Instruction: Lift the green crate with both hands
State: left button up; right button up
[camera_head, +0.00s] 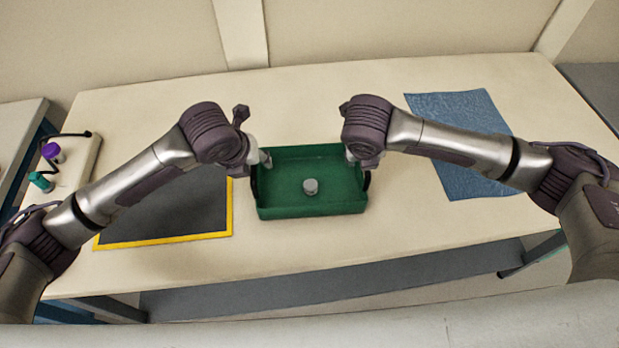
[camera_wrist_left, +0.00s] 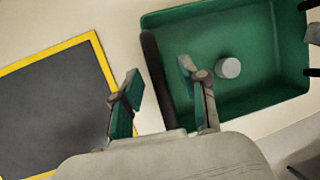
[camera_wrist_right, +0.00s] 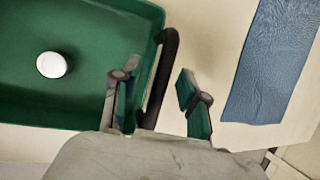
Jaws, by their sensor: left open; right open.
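The green crate (camera_head: 311,208) stands on the pale table, with a dark handle at its left end and one at its right end. My left gripper (camera_head: 262,160) is at the crate's left end. In the left wrist view its open fingers (camera_wrist_left: 160,100) lie on either side of the left handle (camera_wrist_left: 155,70). My right gripper (camera_head: 350,158) is at the crate's right end. In the right wrist view its open fingers (camera_wrist_right: 155,100) lie on either side of the right handle (camera_wrist_right: 163,65). I cannot tell whether the fingers touch the handles.
A small grey-white cylinder (camera_head: 310,186) stands inside the crate. A dark mat with a yellow border (camera_head: 180,239) lies left of the crate, and a blue cloth (camera_head: 465,180) lies to the right. Purple and teal capped items (camera_head: 50,151) are at the far left. The table front is clear.

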pick_arm(q)
grip_shut()
pick_arm(e)
grip_shut()
pick_arm(q)
jog(key=shift+r, duration=0.1)
pick_arm(e)
jog(key=shift+r, duration=0.1)
